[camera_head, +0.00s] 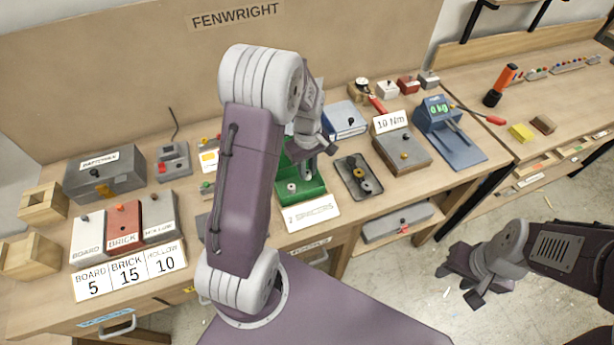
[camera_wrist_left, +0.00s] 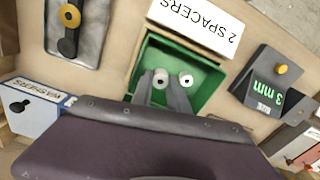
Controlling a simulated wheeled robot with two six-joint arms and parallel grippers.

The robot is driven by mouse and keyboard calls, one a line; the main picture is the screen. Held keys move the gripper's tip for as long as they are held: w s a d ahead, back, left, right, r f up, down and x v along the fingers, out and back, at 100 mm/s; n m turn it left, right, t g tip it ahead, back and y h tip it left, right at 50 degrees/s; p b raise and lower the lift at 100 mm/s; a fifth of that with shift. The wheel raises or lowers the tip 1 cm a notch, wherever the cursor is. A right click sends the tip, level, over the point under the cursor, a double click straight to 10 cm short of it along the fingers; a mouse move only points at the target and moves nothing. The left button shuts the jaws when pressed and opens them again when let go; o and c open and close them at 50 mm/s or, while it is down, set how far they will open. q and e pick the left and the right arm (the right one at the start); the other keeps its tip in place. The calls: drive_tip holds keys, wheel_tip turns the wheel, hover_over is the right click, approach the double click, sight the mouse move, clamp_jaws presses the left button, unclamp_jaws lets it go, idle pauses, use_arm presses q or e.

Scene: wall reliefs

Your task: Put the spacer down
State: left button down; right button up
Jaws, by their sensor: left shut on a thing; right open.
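The green tray (camera_head: 313,193) sits on the bench in front of my left gripper, behind a card (camera_head: 312,212) reading "2 SPACERS". In the left wrist view, my left gripper (camera_wrist_left: 163,88) reaches into the green tray (camera_wrist_left: 209,98), shut on a pale ring-shaped spacer (camera_wrist_left: 160,78). A second white spacer (camera_wrist_left: 186,80) stands in the tray just right of the fingers. Whether the held spacer touches the tray floor cannot be told. In the head view my left arm partly covers the tray. My right gripper (camera_head: 465,284) is open and empty, over the floor.
A dark tray (camera_head: 349,184) with rings lies right of the green tray. A "10 Nm" block (camera_head: 402,150) and a blue scale (camera_head: 450,135) stand further right. In the left wrist view, a "3 mm" block (camera_wrist_left: 272,80) and a "WASHERS" box (camera_wrist_left: 30,108) flank the green tray.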

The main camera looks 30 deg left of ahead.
sight(308, 178)
use_arm(q)
wheel_tip(308, 178, down, 4)
drive_tip(key=shift+w+f, duration=0.1)
drive_tip(key=shift+w, duration=0.05)
drive_tip(key=shift+d, duration=0.1)
drive_tip(key=c, duration=1.6)
unclamp_jaws()
drive_tip(key=shift+f, duration=0.15)
drive_tip(key=shift+o, duration=0.2)
wheel_tip(308, 178, up, 12)
drive_tip(key=shift+r+p, duration=0.25)
drive_tip(key=shift+p, duration=0.05)
drive_tip(key=s+d+f+m, duration=0.2)
drive_tip(key=s+d+m, duration=0.1)
drive_tip(key=s+m, duration=0.3)
drive_tip(key=s+d+f+m+t, duration=0.1)
drive_tip(key=s+d+m, duration=0.3)
drive_tip(key=s+m, duration=0.1)
drive_tip(key=shift+s+d+f+m, duration=0.25)
drive_tip(key=shift+s+f+m, duration=0.15)
drive_tip(key=shift+s, duration=0.5)
